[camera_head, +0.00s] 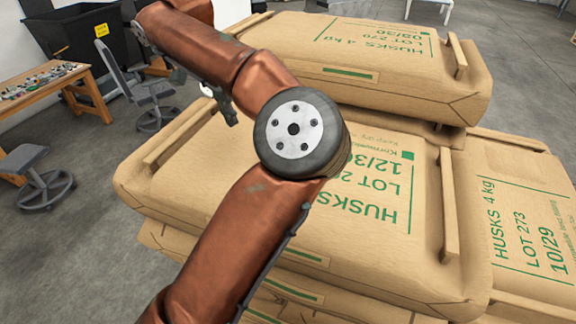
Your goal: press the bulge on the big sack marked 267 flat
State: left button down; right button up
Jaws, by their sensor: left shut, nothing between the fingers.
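A big tan sack (390,250) lies in the middle of the stack, printed in green with HUSKS, "LOT 2" and a 12/3 date. My arm hides the rest of its lot number, so I cannot read whether it is 267. I can make out no clear bulge on its visible top; part of it is behind my arm. My left gripper (229,112) is small and dark, partly behind my own forearm, over the far left part of this sack. It is shut and empty. I cannot tell whether it touches the sack. My right gripper is not in view.
A sack marked LOT 270 (375,65) lies higher at the back, and one marked LOT 273 (530,225) at the right. More sacks lie below. At the left are a wooden workbench (85,75), grey chairs (150,90) and a black bin (75,35). Grey floor is open beside the stack.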

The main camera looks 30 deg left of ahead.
pick_arm(q)
notch_tip(320, 180, up, 3)
jog(key=shift+w+p, duration=0.15)
jog(key=shift+p, duration=0.85)
jog(key=shift+r+p, duration=0.6)
jog(key=shift+r, duration=0.2)
